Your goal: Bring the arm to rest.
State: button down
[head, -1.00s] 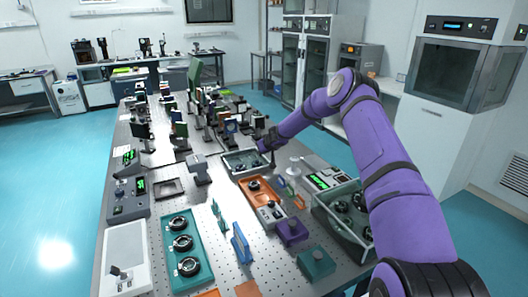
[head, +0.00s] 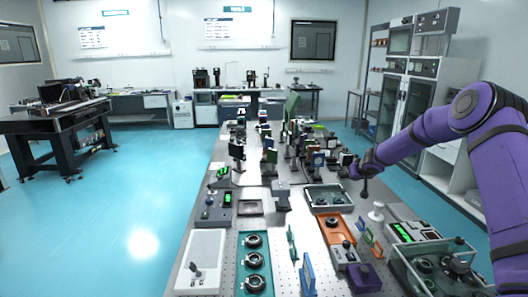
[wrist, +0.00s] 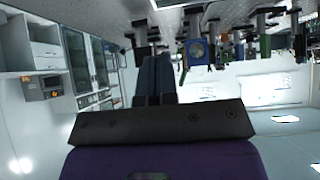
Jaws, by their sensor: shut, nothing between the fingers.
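My purple arm (head: 436,128) reaches in from the right of the head view, bent at the elbow. My gripper (head: 364,196) points down near the right edge of the long optical table (head: 223,260), just right of the grey tray (head: 312,206). It appears to be above the tabletop, though its exact height is hard to tell. In the wrist view my gripper's dark fingers (wrist: 155,72) lie together with nothing between them. The wrist view looks upside down, with the table and its optics along the top.
Several optic mounts (head: 270,156) crowd the table's far half.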

jog(key=s+a+r+g+h, duration=0.1)
jog(key=s+a+r+h, duration=0.15)
jog(key=s+r, duration=1.1)
jog(key=s+a+r+g+h, duration=0.15)
jog(key=s+a+r, duration=0.25)
jog(key=s+r, duration=1)
jog(key=s+a+y, duration=0.2)
jog(key=s+a, duration=0.1)
jog(key=s, duration=1.4)
jog(key=s+a+r+g+y, duration=0.1)
jog(key=s+a+y, duration=0.1)
jog(key=s, duration=1.6)
jog(key=shift+a, duration=0.9)
